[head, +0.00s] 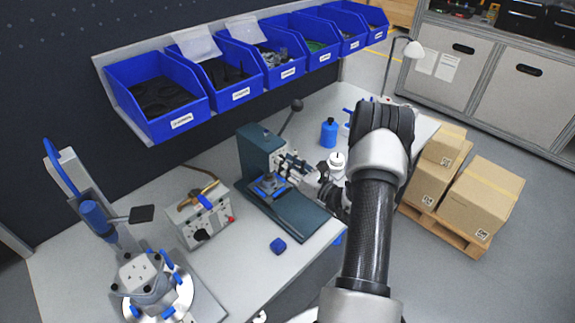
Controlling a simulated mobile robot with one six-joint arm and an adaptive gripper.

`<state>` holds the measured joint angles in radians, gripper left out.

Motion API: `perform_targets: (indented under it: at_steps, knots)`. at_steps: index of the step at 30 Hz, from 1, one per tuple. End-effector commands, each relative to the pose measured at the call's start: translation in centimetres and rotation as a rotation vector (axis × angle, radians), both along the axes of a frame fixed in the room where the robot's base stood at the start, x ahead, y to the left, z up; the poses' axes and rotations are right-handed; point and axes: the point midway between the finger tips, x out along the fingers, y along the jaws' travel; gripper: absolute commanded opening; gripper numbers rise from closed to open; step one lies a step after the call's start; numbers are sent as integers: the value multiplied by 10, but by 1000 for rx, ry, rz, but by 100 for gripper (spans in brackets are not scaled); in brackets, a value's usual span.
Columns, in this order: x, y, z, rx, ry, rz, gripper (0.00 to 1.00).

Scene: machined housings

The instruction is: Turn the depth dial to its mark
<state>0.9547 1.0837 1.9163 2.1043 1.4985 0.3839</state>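A dark teal bench press (257,150) stands mid-bench, with a lever and a black ball knob at its top right. A small machined part with blue pieces (268,186) sits on its base. My gripper (284,161) reaches in from the right, its fingers at the front of the press column. I cannot tell whether it touches the press or how far its fingers are apart. No depth dial or mark can be made out clearly; the gripper covers part of the column's front.
A clamping fixture (150,279) with blue handles stands at the lower left. A blue bottle (328,133) stands behind my wrist. Blue bins (157,94) hang above the bench. Boxes (482,200) rest on a pallet at right.

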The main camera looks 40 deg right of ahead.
Motion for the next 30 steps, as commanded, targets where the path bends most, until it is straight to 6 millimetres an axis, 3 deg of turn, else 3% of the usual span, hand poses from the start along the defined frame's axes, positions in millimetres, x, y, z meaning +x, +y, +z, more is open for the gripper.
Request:
perform_targets:
  at_steps: [13, 30]
  knots:
    - [0, 0, 0, 0, 0, 0, 1]
    - [0, 0, -1, -64, -5, 0, 0]
